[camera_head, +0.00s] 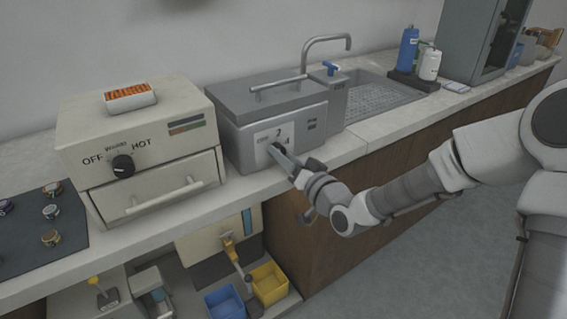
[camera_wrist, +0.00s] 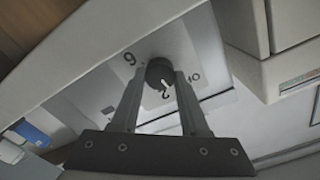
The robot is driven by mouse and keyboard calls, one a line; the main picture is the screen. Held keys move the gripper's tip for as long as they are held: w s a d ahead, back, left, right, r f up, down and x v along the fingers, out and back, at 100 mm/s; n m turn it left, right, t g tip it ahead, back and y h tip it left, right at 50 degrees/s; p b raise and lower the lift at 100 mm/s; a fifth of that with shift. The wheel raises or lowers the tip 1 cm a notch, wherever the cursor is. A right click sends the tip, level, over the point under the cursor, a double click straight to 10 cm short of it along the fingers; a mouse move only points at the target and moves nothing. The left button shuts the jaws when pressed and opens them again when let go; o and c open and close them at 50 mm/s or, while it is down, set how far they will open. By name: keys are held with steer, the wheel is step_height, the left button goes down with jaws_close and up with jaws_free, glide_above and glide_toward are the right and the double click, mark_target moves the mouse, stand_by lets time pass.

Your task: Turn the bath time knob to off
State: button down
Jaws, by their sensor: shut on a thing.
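The bath time knob is a dark round knob (camera_wrist: 160,72) with a white pointer mark, on a pale dial plate with numbers around it. The plate (camera_head: 263,140) is on the front of the grey lidded bath (camera_head: 270,105), where "OFF", "2" and "4" can be read. In the wrist view my gripper (camera_wrist: 161,85) has one finger on each side of the knob and is shut on it. In the head view my gripper (camera_head: 280,155) reaches the plate from the right and hides most of the knob. I cannot tell exactly which mark the pointer meets.
A cream oven (camera_head: 145,150) with its own black knob (camera_head: 123,166) and a drawer handle stands left of the bath. A sink (camera_head: 370,92) with a tap is to the right. Blue (camera_head: 226,303) and yellow (camera_head: 270,284) bins sit below the counter.

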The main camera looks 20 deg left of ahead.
steer(key=n+b, duration=0.4)
steer(key=n, duration=0.1)
steer(key=shift+n, duration=0.3)
stand_by(0.4)
steer(key=shift+c, duration=2.1)
jaws_free()
steer(key=shift+s+d+b, duration=0.15)
steer(key=shift+b, duration=0.15)
